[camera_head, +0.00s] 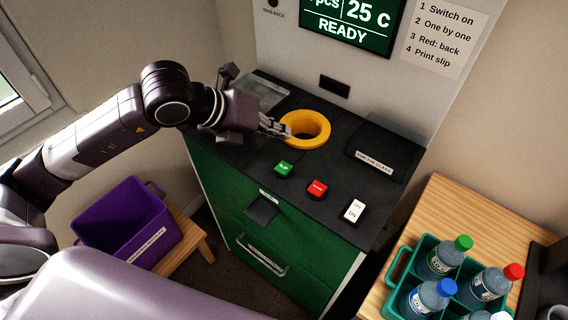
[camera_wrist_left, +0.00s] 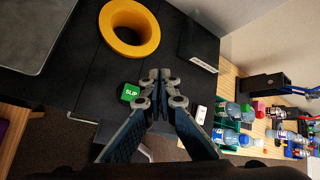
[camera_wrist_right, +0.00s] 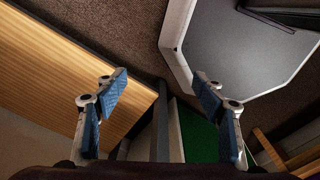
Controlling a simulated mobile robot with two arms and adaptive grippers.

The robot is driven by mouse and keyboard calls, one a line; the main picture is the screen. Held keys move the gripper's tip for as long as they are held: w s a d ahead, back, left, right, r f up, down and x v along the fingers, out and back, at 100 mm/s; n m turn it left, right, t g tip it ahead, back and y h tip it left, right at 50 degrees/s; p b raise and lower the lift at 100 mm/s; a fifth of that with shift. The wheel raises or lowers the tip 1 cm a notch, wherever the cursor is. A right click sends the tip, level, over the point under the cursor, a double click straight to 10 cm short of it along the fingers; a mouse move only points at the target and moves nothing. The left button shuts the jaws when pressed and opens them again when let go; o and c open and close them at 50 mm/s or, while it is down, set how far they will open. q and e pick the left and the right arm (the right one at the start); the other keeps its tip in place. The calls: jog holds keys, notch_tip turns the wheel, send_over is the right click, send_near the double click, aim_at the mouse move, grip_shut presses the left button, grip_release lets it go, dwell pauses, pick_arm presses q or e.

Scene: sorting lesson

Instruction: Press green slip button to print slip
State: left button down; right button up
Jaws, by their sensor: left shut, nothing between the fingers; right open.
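The green slip button (camera_head: 283,169) is on the black top of the machine, left of the red button (camera_head: 317,189) and the white ON switch (camera_head: 353,210). My left gripper (camera_head: 283,131) is shut and empty above the machine top, beyond the green button and beside the yellow ring. In the left wrist view, the green button (camera_wrist_left: 131,92) lies just left of the closed fingertips (camera_wrist_left: 160,76), visibly apart in the picture. The fingers hide the red button there. My right gripper (camera_wrist_right: 160,84) is open and empty in its wrist view and is out of the head view.
The yellow ring (camera_head: 305,127) surrounds an opening in the machine top. The screen (camera_head: 350,22) reads READY. A purple bin (camera_head: 125,222) stands at left. A wooden table (camera_head: 452,204) with a green crate (camera_head: 398,265) of bottles stands at right. The top around the buttons is clear.

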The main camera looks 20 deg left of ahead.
pick_arm(q)
jog(key=shift+f, duration=1.05)
jog(key=b, duration=0.4)
send_over(281, 168)
notch_tip(281, 168, down, 6)
jog(key=shift+r, duration=0.1)
jog(key=shift+f+b, duration=0.6)
jog(key=shift+b, duration=0.25)
pick_arm(e)
jog(key=f, duration=0.2)
jog(key=w+f, duration=0.1)
jog(key=f, duration=0.2)
jog(key=shift+w+f, duration=0.25)
jog(key=shift+f, duration=0.05)
pick_arm(q)
jog(key=shift+f+b, duration=0.4)
jog(key=shift+b, duration=0.3)
pick_arm(e)
jog(key=shift+f, duration=0.75)
